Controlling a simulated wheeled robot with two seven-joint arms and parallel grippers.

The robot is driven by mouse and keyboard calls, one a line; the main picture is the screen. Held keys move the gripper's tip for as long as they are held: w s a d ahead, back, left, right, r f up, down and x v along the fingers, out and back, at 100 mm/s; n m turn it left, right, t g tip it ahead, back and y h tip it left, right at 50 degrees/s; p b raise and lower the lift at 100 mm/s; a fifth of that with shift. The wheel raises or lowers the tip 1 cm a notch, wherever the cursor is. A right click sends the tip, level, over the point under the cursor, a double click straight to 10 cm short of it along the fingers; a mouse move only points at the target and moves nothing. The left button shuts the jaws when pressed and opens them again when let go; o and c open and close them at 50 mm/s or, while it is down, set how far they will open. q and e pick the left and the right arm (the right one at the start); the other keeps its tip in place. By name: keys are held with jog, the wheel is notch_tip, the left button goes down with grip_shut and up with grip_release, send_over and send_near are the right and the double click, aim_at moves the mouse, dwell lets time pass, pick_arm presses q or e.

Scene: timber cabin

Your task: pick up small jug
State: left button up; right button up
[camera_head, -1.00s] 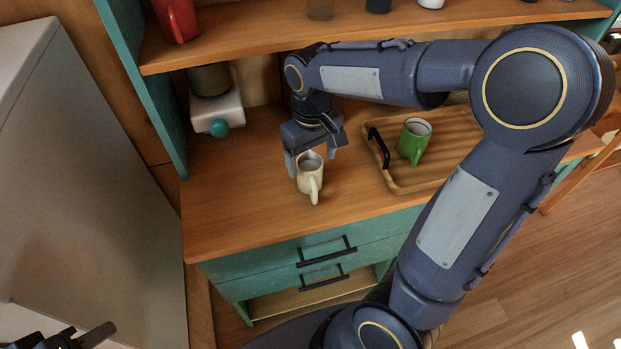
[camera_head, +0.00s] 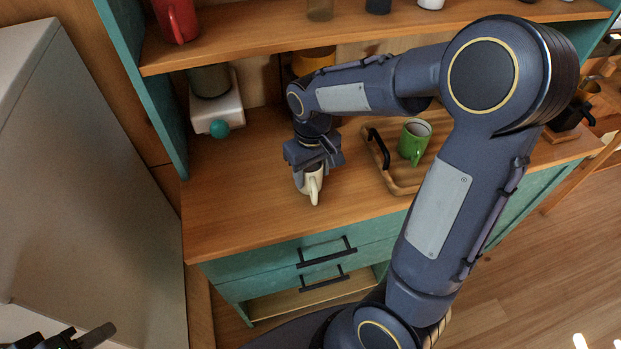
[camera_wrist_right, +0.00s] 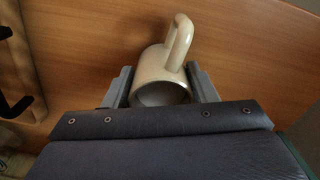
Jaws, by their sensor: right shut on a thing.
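The small jug is a cream, handled vessel (camera_head: 313,186) on the wooden counter, left of the tray. My right gripper (camera_head: 311,170) comes down over it and hides its rim and much of its body in the head view. In the right wrist view the jug (camera_wrist_right: 160,64) sits between the two fingers of my right gripper (camera_wrist_right: 161,88), which is shut on it. Its handle points away from the palm. My left gripper (camera_head: 92,338) shows only in part at the bottom left corner, away from the counter; its jaw state is unclear.
A wooden tray (camera_head: 393,180) with a black handle carries a green mug (camera_head: 411,148) to the right. A white appliance with a teal knob (camera_head: 219,128) stands at the back left. A shelf (camera_head: 260,35) overhangs the counter's back. The front left counter is clear.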

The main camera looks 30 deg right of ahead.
jog(key=shift+c, duration=0.7)
jog(key=shift+r, duration=0.25)
jog(key=shift+r, duration=1.35)
jog(key=s+a+r, duration=0.8)
jog(key=s+r, duration=0.1)
jog(key=s, duration=0.2)
jog(key=shift+s+r, duration=0.15)
jog(key=shift+r, duration=0.25)
